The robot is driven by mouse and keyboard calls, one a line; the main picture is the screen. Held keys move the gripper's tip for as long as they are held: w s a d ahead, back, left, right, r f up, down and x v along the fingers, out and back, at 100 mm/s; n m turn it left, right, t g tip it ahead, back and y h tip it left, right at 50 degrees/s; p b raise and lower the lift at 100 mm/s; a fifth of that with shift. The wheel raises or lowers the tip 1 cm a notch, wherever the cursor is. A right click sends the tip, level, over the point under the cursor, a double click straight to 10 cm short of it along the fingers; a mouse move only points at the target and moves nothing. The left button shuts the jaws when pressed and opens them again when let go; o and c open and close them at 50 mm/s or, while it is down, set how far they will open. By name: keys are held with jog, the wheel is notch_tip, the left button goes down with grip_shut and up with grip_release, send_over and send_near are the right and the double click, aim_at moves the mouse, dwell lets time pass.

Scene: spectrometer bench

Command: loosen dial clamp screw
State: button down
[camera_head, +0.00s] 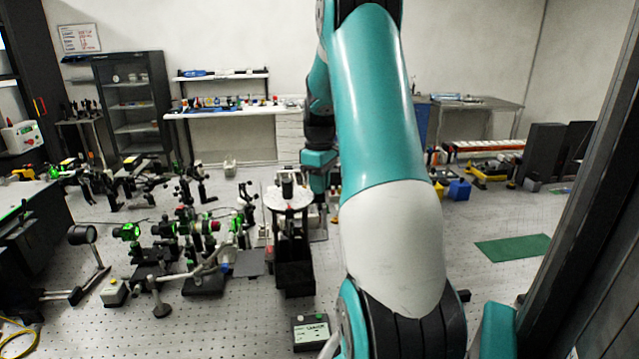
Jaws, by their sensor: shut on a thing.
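The dial is a pale round disc (287,199) on top of a dark upright stand (294,265), near the middle of the view. A small dark cylinder (287,183) stands on the disc. My gripper (321,203) points down at the right edge of the disc, close beside it. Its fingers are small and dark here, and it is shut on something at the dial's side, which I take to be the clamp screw. The screw itself is too small and hidden to make out.
Several optical mounts with green-lit parts (185,225) crowd the perforated bench left of the stand. A small box with a pale label (311,332) sits in front of it.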

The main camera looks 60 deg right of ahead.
jog(key=n, duration=0.4)
jog(key=shift+n, duration=0.3)
jog(key=n, duration=0.4)
jog(key=shift+n, duration=0.3)
jog(key=n, duration=0.4)
jog(key=shift+n, duration=2.2)
jog(key=c, duration=1.1)
grip_release()
